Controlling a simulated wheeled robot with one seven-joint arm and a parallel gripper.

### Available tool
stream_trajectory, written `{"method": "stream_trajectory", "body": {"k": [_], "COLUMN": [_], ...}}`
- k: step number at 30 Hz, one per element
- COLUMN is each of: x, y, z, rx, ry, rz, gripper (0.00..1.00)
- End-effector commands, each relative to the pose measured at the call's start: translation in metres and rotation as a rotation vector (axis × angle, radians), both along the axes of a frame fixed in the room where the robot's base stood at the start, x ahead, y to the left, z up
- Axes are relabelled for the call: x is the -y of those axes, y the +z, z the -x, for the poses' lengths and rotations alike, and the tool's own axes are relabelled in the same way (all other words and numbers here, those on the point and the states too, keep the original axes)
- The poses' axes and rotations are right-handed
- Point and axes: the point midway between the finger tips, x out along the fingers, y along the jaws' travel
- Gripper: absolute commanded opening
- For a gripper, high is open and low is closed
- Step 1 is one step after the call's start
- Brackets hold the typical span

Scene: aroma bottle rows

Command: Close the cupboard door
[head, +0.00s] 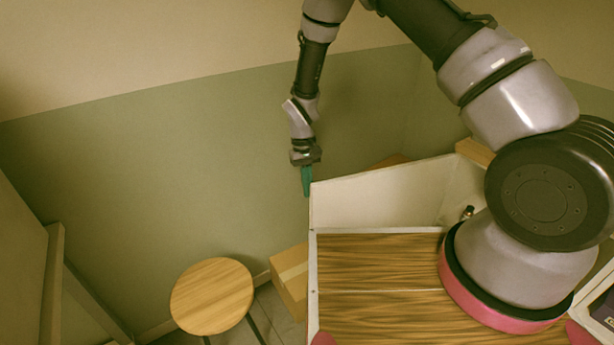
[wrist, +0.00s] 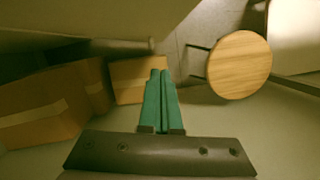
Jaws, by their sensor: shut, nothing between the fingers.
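The cupboard has a striped wood top (head: 385,275) with a white edge, low and right of centre in the head view. A pale upright panel (head: 375,200), which looks like the cupboard door, stands beyond the top's far edge. My gripper (head: 306,194) points down just left of the panel's near top corner; I cannot tell whether it touches. In the wrist view its teal fingers (wrist: 160,72) are together and empty. A pale surface (wrist: 75,25) crosses the upper left there, probably the same panel, ending near the fingertips. The door's hinge and handle are not clear.
A round wooden stool (head: 212,296) stands left of the cupboard and also shows in the wrist view (wrist: 239,65). A cardboard box (head: 290,280) sits between them. Larger boxes (wrist: 50,105) lie left in the wrist view. A green wall (head: 170,170) is behind.

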Motion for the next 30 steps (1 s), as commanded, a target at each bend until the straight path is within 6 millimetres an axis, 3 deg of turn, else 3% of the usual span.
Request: {"method": "stream_trajectory", "body": {"k": [5,13,30], "x": [0.004,0.014,0.016], "y": [-0.034,-0.030,-0.030], "z": [0.011,0.041,0.047], "rx": [-0.001,0.001,0.000], "ry": [-0.001,-0.001,-0.001], "rz": [0.002,-0.001,-0.001], "gripper": [0.00,0.00,0.00]}}
